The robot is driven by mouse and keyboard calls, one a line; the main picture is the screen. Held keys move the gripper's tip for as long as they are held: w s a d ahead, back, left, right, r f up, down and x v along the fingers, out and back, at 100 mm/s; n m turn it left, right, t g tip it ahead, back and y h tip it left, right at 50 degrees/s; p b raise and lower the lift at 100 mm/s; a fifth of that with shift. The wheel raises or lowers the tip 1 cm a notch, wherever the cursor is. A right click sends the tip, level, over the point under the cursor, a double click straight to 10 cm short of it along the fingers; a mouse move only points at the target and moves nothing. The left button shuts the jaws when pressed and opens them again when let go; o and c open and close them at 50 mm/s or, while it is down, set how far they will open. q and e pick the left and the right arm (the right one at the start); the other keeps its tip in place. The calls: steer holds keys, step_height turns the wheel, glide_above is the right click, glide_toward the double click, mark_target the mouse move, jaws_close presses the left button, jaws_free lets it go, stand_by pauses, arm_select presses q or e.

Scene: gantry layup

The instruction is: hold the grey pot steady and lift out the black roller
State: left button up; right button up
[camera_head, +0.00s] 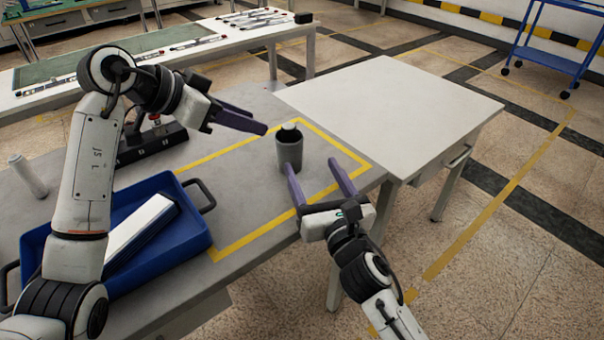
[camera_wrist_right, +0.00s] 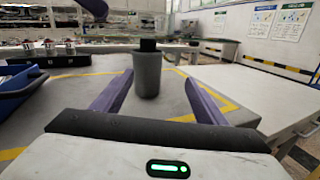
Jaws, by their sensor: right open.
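The grey pot (camera_head: 289,152) stands upright on the grey table inside a yellow taped outline; it also shows in the right wrist view (camera_wrist_right: 147,76). The roller stands in the pot. Its short end above the rim looks pale on top in the head view (camera_head: 290,127) and black in the right wrist view (camera_wrist_right: 148,45). My left gripper (camera_head: 259,120) is open and empty, up and to the left of the pot. My right gripper (camera_head: 311,165) is open, its fingers pointing at the pot from the near side. The roller's lower part is hidden in the pot.
A blue tray (camera_head: 196,238) with a white block (camera_head: 140,228) lies at the left. A bare white table (camera_head: 390,105) adjoins at the right. A blue cart (camera_head: 548,60) is far off.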

mark_target(285, 142)
steer(key=shift+w+a+f+n, duration=0.1)
steer(key=shift+a+n, duration=0.2)
steer(key=shift+a, duration=0.3)
steer(key=shift+w+a+f+n, duration=0.1)
steer(key=shift+a+n, duration=0.2)
steer(key=shift+a, duration=0.3)
steer(key=shift+w+a, duration=0.2)
steer(key=shift+w, duration=0.1)
steer(key=x, duration=1.1)
steer(key=shift+a+f, duration=0.1)
steer(key=shift+a, duration=0.05)
steer(key=c, duration=1.1)
